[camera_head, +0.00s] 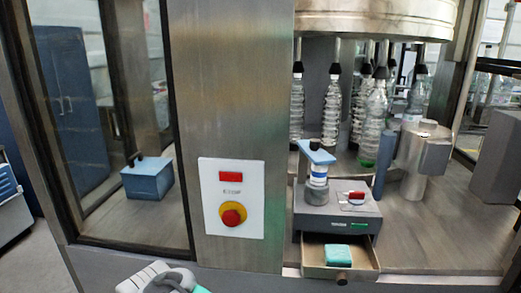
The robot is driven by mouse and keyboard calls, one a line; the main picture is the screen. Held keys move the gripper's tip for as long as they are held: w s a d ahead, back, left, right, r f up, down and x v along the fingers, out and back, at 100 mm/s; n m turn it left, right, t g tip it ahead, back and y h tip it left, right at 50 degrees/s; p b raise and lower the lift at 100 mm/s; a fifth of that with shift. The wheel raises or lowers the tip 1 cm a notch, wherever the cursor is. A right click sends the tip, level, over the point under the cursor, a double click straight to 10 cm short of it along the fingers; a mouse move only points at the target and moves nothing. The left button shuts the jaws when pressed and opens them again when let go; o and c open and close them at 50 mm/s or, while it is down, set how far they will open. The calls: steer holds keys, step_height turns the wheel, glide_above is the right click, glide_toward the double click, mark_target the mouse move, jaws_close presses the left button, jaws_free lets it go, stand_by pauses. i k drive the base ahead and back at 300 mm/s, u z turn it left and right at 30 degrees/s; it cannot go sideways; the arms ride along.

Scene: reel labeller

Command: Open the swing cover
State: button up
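A small grey labeller unit (340,222) stands on the metal deck, right of the steel post. A flat blue plate (316,151) with a dark knob lies over the white and blue reel (318,172) on its top left; it looks like the swing cover and lies across the reel top. A red switch (356,196) sits on the unit's top right. Below, a drawer (312,271) is pulled out with a green block (337,254) inside. My gripper's fingers do not show; a grey-white part at the bottom edge seems to belong to my arm.
A steel post with a red stop button (232,216) stands left of the unit. Behind it are several clear bottles (332,108) under a steel drum (376,18). A metal cylinder (418,160) stands at right. A blue box (148,179) sits behind glass at left.

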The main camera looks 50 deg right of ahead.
mark_target(312, 148)
steer(key=z, duration=0.5)
steer(key=k, duration=0.9)
steer(key=z, duration=0.4)
